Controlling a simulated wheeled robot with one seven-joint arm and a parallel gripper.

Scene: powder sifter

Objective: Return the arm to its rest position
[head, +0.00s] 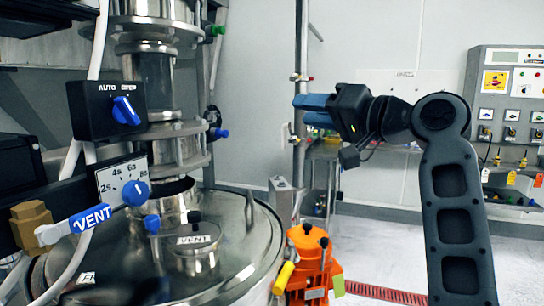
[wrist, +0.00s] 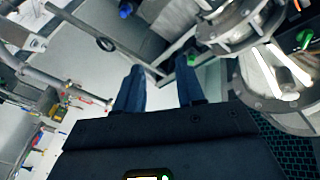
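My arm rises at the right of the head view and bends left at its elbow. My gripper (head: 298,106) is held up in the air with its blue fingers pointing left toward the sifter machine. In the wrist view, the two fingers of my gripper (wrist: 160,72) stand apart with nothing between them, so it is open and empty. It touches nothing that I can see.
The steel sifter vessel (head: 245,262) fills the left, with a control box with a blue knob (head: 125,110), a dial (head: 135,192) and a VENT valve handle (head: 90,219). An orange device (head: 308,262) stands beside it. A wall panel (head: 505,110) is at the right.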

